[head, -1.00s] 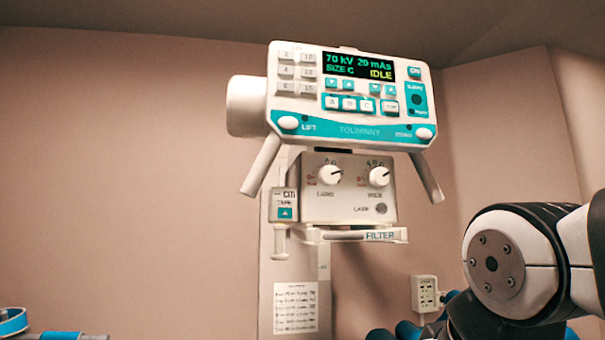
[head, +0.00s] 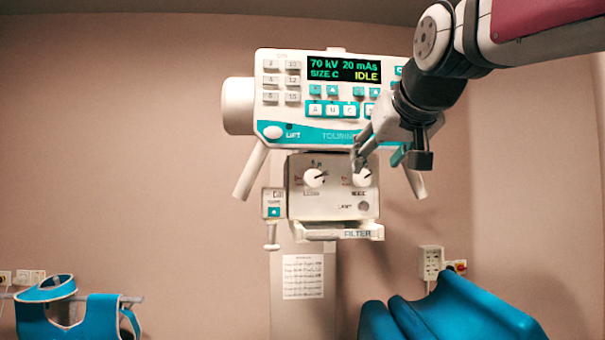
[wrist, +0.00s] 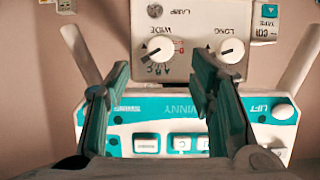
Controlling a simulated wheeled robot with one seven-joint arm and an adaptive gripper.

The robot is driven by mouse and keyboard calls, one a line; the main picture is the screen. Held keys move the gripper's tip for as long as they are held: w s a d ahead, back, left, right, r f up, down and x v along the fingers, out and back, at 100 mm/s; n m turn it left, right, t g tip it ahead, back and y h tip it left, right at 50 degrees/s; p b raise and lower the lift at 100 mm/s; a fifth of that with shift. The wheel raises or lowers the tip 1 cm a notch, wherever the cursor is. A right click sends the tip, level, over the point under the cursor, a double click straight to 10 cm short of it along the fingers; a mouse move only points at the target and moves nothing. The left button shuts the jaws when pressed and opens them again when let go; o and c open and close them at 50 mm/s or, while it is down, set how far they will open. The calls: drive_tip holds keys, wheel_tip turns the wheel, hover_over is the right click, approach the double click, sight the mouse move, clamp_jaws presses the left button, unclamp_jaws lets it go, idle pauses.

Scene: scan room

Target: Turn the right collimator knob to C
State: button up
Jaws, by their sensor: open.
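The right collimator knob, labelled WIDE (head: 362,179), is a white dial on the grey collimator box (head: 334,206). In the upside-down wrist view the knob (wrist: 160,47) has its pointer toward the lower left, on the side of the printed letters; I cannot tell which letter it meets. My gripper (wrist: 163,66) is open, its two fingers apart on either side of the knob's line. In the head view my gripper (head: 372,154) reaches from the upper right and partly covers the knob's top. I cannot tell whether a finger touches it.
The left knob, LONG (head: 315,178), sits close beside; in the wrist view the left knob (wrist: 230,50) is near one finger. The control panel (head: 300,122) juts out above, its display (head: 344,69) reading SIZE C, IDLE. Angled handles (head: 251,172) flank the box. A blue chair (head: 450,310) stands lower right.

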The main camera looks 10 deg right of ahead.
sight(364, 177)
drive_tip(key=p+x, duration=0.1)
drive_tip(key=x, duration=0.7)
drive_tip(key=shift+f, duration=0.1)
drive_tip(key=c, duration=1.2)
